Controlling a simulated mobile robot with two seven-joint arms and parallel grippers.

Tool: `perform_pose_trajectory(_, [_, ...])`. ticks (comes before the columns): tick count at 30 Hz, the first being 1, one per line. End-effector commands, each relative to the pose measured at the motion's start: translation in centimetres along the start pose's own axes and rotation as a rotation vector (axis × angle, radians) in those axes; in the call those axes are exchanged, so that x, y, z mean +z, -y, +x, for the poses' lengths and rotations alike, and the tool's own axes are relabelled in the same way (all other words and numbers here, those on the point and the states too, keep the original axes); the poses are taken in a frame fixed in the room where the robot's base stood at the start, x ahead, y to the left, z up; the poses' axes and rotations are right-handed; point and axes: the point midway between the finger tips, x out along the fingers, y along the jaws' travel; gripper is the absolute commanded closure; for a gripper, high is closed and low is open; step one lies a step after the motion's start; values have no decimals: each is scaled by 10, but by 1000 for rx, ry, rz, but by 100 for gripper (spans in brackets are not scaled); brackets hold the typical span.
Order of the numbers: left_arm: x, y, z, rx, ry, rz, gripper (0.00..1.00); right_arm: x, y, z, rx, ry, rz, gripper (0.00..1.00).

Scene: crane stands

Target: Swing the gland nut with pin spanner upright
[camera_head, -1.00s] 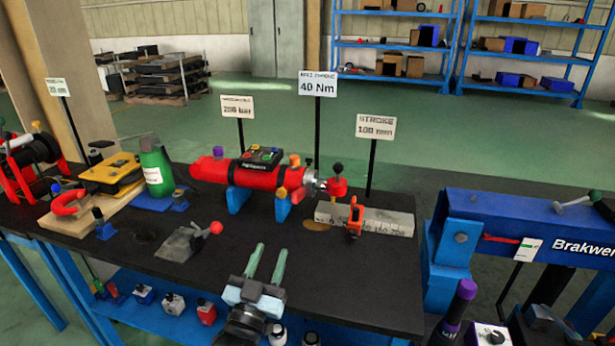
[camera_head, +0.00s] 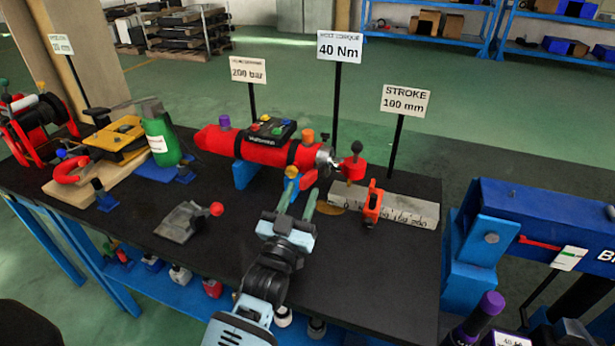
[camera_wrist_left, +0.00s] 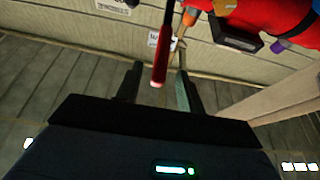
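The red cylinder (camera_head: 225,141) lies across blue cradles, with the silver gland end (camera_head: 324,157) at its right. A short red handle (camera_head: 308,179), apparently the pin spanner's, slants down beside the gland end, partly hidden. My left gripper (camera_head: 299,192) is open just in front of it, fingers pointing away over the table. In the left wrist view a red rod (camera_wrist_left: 161,58) with a pale end reaches between the open fingers (camera_wrist_left: 158,80). It looks free of both fingers; contact is hard to tell. My right gripper is not in view.
A red clamp piece (camera_head: 372,205) stands before a marked grey block (camera_head: 405,210) on the right. A grey plate with a red-knobbed lever (camera_head: 185,222) and a green bottle (camera_head: 160,140) stand left. The black table (camera_head: 360,270) is clear at front right.

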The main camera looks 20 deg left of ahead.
Motion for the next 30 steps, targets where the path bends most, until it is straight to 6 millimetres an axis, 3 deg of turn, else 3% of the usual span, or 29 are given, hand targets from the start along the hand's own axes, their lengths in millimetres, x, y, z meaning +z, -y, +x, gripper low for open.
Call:
perform_pose_trajectory(3, [-2,0,20,0,-4,0,62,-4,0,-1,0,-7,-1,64])
perform_pose_trajectory(9, [-1,0,42,0,-1,-1,62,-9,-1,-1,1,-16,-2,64])
perform_pose_trajectory(21, [0,0,48,0,1,0,62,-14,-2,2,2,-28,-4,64])
perform_pose_trajectory(30, [0,0,48,0,0,0,100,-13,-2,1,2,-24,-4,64])
